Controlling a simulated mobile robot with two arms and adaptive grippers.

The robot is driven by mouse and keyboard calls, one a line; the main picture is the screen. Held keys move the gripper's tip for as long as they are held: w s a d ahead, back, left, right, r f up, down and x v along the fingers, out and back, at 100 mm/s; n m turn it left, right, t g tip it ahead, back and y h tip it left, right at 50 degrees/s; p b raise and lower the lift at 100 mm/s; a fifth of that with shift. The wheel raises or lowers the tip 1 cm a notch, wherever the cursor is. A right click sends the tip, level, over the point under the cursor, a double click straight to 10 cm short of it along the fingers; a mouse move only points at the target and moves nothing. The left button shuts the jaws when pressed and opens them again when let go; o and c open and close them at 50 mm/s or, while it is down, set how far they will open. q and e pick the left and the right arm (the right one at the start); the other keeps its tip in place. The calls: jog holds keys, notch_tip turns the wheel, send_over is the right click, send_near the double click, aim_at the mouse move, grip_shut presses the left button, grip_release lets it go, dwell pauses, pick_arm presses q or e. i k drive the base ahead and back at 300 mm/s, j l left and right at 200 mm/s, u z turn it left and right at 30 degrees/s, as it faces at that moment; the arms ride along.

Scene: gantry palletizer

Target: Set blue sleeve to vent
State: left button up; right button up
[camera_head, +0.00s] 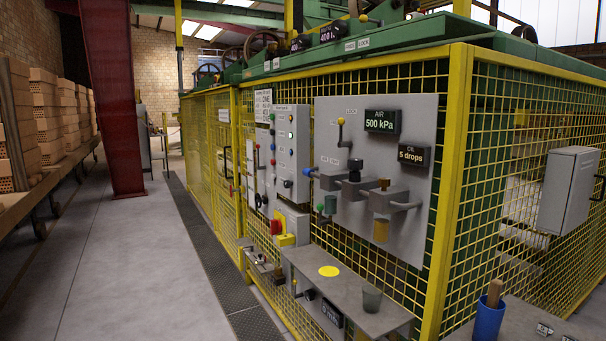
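The blue sleeve (311,172) is a small blue ring on the left end of the pipe run on the grey air panel (410,140). Small white labels (330,160) sit just above and right of it, too small to read. I cannot tell which position the sleeve is in. The air display (382,121) reads 500 kPa and the oil display (413,153) reads 5 drops. Neither gripper is in view.
Yellow mesh fence (455,190) backs the panel. A grey shelf (345,290) with a yellow disc (329,271) and a grey cup (371,298) juts out below. A blue cup (488,318) stands on a bench at lower right. The floor (120,260) at left is clear.

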aim_at(306, 172)
jog(key=i+j, duration=0.3)
jog(key=i+j+z, duration=0.1)
jog(key=i+j, duration=0.2)
jog(key=j, duration=0.15)
jog(key=i+j, duration=0.6)
jog(key=j, duration=0.15)
jog(key=i+j+z, duration=0.1)
jog(key=i+j, duration=0.45)
jog(key=j, duration=0.25)
jog(key=i+j+z, duration=0.1)
jog(key=i+j, duration=0.45)
jog(key=j, duration=0.3)
